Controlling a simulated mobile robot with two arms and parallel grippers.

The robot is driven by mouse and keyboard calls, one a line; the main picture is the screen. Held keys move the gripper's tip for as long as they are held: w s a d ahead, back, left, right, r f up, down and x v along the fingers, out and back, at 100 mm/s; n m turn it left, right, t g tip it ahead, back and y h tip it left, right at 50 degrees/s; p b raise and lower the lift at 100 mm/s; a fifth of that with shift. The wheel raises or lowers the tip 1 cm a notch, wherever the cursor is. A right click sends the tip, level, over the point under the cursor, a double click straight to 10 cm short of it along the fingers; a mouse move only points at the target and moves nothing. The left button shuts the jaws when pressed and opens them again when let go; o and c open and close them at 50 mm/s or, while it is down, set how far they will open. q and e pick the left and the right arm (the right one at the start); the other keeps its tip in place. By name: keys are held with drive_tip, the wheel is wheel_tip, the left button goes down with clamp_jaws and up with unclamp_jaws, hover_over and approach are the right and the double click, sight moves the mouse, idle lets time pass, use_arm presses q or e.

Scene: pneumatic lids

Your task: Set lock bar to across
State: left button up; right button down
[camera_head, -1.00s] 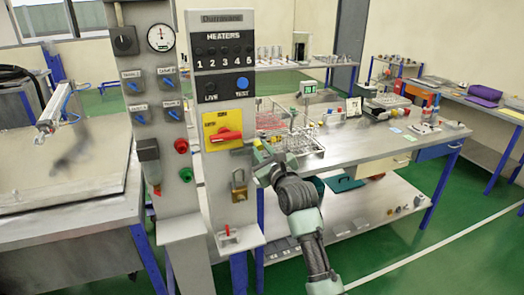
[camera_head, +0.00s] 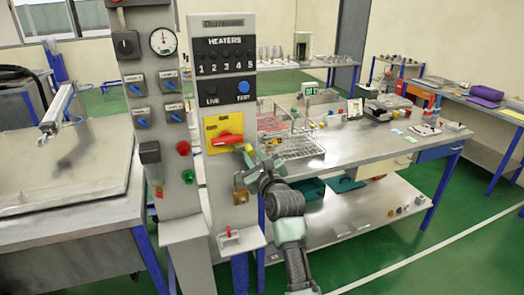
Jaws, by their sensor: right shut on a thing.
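A red bar-shaped handle (camera_head: 226,140) sits on a yellow plate (camera_head: 211,128) on the grey control panel. It lies roughly across the plate, slightly tilted. No part is labelled as the lock bar; this red handle is the bar nearest my gripper. My right gripper (camera_head: 249,149) is at the right end of the red handle, its yellowish tips beside the plate's right edge. It is shut at the handle's end; the exact contact is too small to see. A brass padlock (camera_head: 240,191) hangs below, partly behind my gripper. My left gripper is not in view.
A small red lever (camera_head: 229,233) stands on a ledge at the panel's foot. A neighbouring column (camera_head: 160,130) carries blue switches and a gauge. A steel bench (camera_head: 365,140) with wire racks (camera_head: 290,146) lies to the right.

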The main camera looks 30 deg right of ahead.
drive_tip(key=shift+w+a, duration=0.25)
drive_tip(key=shift+a, duration=0.8)
drive_tip(key=c, duration=1.3)
unclamp_jaws()
drive_tip(key=shift+c, duration=0.2)
drive_tip(key=shift+o, duration=0.3)
drive_tip(key=shift+a, duration=0.15)
drive_tip(key=shift+p, duration=0.35)
